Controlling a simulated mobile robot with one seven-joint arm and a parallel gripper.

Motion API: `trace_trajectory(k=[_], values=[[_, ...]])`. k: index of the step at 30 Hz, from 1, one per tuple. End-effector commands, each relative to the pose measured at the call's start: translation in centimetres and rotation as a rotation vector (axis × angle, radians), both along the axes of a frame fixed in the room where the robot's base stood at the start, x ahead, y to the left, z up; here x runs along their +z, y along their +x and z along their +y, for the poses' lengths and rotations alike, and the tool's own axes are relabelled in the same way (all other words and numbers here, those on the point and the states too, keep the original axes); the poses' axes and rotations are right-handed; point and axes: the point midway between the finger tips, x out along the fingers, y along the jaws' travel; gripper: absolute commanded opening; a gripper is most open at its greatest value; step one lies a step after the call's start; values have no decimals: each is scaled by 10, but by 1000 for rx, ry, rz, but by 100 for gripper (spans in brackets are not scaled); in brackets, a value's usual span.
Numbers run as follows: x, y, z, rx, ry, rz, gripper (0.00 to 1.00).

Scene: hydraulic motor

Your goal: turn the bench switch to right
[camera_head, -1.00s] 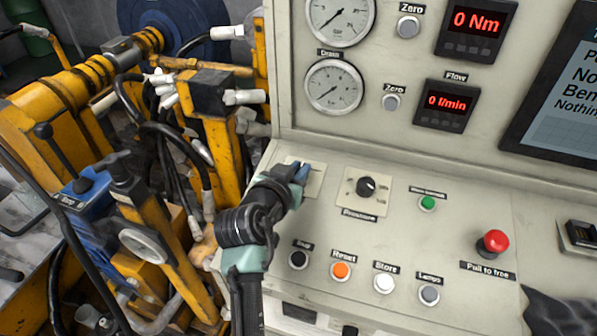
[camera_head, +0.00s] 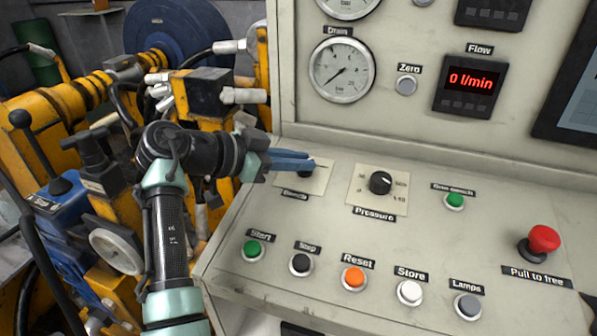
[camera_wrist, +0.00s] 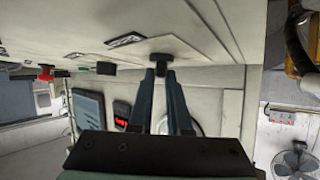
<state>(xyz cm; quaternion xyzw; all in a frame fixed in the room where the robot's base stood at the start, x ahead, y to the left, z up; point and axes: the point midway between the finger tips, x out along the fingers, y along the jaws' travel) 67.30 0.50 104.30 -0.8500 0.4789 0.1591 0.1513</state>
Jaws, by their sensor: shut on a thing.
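The bench switch (camera_head: 306,174) is a small black knob on a pale square plate, above the "Bench" label (camera_head: 294,194) at the panel's left. My gripper (camera_head: 308,161) reaches it from the left, with its blue fingers shut on the knob and partly hiding it. In the wrist view the black bench switch (camera_wrist: 162,58) sits between the two fingertips (camera_wrist: 160,72). Which way the knob points cannot be told.
The pressure knob (camera_head: 380,183) is just right of the bench switch. Start (camera_head: 253,249), Stop (camera_head: 300,263), Reset (camera_head: 353,278) and other buttons line the panel front. A red mushroom button (camera_head: 542,240) stands at right. Yellow machinery with hoses (camera_head: 75,90) crowds the left.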

Motion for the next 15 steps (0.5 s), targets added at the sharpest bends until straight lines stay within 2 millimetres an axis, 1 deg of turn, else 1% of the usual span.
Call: trace_trajectory(k=[6, 15], values=[[-1, 1, 0, -50, 9, -1, 0], [0, 0, 0, -62, 11, -1, 0]])
